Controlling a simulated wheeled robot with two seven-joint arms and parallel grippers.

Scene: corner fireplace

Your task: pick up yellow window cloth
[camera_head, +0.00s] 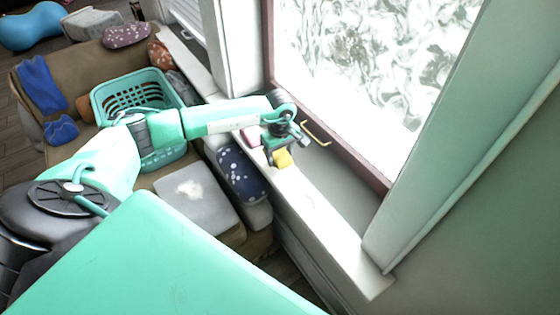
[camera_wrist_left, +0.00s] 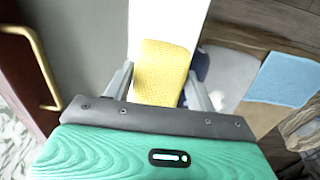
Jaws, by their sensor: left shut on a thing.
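The yellow window cloth (camera_wrist_left: 162,70) is between the two fingers of my left gripper (camera_wrist_left: 160,92) in the left wrist view. In the head view the cloth (camera_head: 282,158) is a small yellow patch under my left gripper (camera_head: 276,152), just above or on the white windowsill (camera_head: 318,212). My left gripper is shut on the cloth. I cannot tell whether the cloth still touches the sill. My right gripper is in neither view.
The window with its brass handle (camera_head: 316,134) stands close beside the gripper. A sofa with cushions (camera_head: 242,172) and a teal laundry basket (camera_head: 98,104) lies to the left. A pink item (camera_head: 251,137) is on the sill. The near sill is clear.

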